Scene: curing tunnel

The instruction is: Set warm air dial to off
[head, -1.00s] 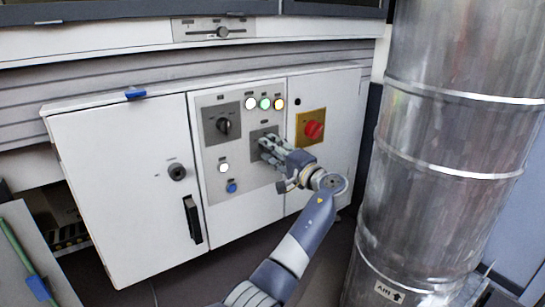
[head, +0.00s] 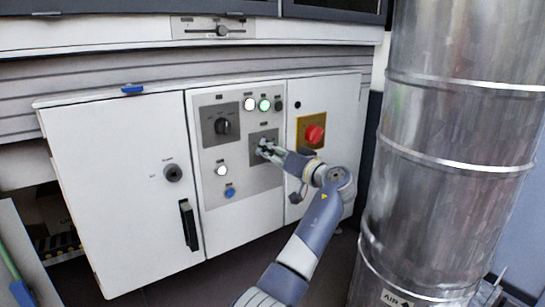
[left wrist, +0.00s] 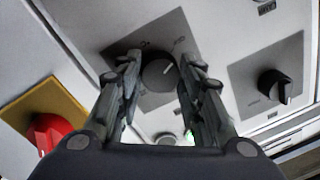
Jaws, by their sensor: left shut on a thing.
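A dark round dial (left wrist: 157,74) with a white pointer line sits on a grey square plate (head: 256,134) on the white control cabinet. My left gripper (head: 266,149) reaches it from the front right. In the left wrist view, the fingers of my left gripper (left wrist: 161,65) are shut on the dial, one on each side. The pointer slants toward the upper right there. The plate's lettering is too small to read. In the head view the fingers mostly hide the dial. My right gripper is not in view.
Another black dial (head: 222,126) is on the left plate, and a red rotary switch (head: 315,133) on a yellow plate is close on the right. A large metal duct (head: 450,150) stands right.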

